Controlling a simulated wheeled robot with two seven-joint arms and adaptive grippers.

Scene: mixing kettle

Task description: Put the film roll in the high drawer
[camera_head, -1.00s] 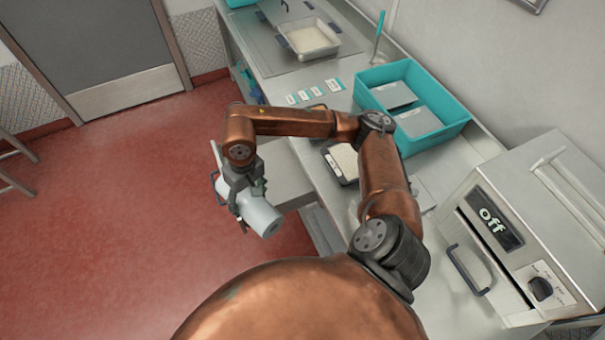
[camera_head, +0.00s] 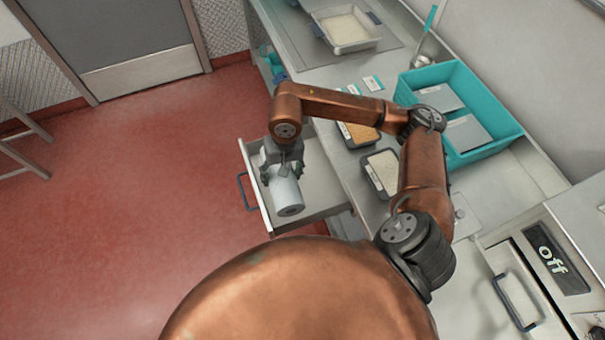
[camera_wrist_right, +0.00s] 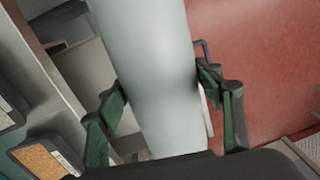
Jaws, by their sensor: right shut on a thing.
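The film roll (camera_head: 286,193) is a pale grey-white cylinder with a dark core in its end. My right gripper (camera_head: 277,165) is shut on it; in the right wrist view the roll (camera_wrist_right: 155,75) lies between the two green-padded fingers. The open drawer (camera_head: 318,190) sticks out from the counter front, with a blue handle (camera_head: 246,192) on its front panel. The roll is over the drawer in the head view, and I cannot tell whether it touches the drawer's bottom. My left gripper is not in view.
The counter holds a teal crate (camera_head: 507,137), a black tray of pale grain (camera_head: 381,172), a tray of orange grain (camera_head: 358,134) and a larger tray (camera_head: 343,45). A machine marked "off" (camera_head: 552,259) stands at the right. The red floor (camera_head: 130,190) to the left is clear.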

